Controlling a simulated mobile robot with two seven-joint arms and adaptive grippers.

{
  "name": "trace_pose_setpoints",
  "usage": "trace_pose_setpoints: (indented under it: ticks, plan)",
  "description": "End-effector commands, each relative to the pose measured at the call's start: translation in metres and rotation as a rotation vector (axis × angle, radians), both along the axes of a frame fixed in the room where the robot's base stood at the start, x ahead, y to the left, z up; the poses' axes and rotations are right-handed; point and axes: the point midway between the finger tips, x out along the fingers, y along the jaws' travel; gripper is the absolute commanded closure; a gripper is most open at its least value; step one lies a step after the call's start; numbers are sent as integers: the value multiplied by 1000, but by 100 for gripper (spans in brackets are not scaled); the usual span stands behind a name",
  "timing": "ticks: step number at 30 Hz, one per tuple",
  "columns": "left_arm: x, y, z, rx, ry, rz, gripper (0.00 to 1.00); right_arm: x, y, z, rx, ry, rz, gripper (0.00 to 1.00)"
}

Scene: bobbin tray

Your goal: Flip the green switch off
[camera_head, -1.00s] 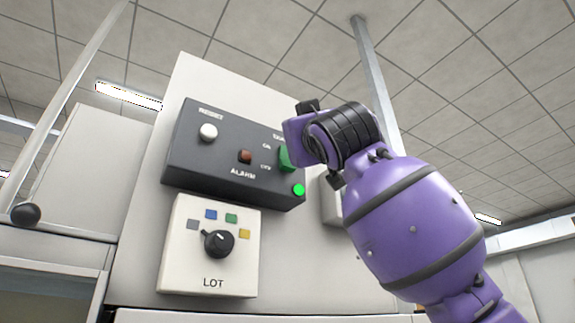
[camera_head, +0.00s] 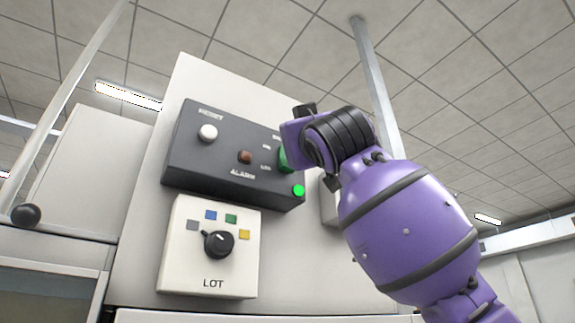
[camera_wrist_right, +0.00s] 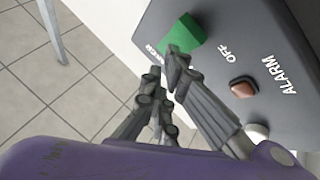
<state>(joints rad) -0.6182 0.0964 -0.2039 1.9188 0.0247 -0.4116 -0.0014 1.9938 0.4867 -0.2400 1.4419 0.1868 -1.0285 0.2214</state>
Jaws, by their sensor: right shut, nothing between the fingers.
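The green switch (camera_head: 284,158) sits at the right end of a dark control box (camera_head: 190,170), partly hidden behind my right wrist in the head view. In the right wrist view the switch (camera_wrist_right: 185,34) is a green block with an OFF label beside it. My right gripper (camera_wrist_right: 166,70) is shut and empty, with one fingertip just at the near edge of the switch. I cannot tell whether it touches. In the head view the fingers are hidden behind my purple wrist. A round green lamp (camera_head: 299,190) glows below the switch. My left gripper is not in view.
The same box carries a white RESET button (camera_head: 208,132) and a reddish-brown ALARM button (camera_head: 245,157), which lies near my fingers in the wrist view (camera_wrist_right: 243,87). Below is a cream LOT box (camera_head: 182,262) with a black knob (camera_head: 219,243). A metal post (camera_head: 372,80) rises behind my arm.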

Motion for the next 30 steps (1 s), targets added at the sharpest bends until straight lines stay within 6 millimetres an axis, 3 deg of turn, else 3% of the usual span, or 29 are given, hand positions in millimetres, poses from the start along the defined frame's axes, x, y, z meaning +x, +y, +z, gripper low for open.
trace_pose_setpoints:
  ticks: [30]
  plan:
    - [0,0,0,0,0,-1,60,7,5,-1,0,1,0,100]
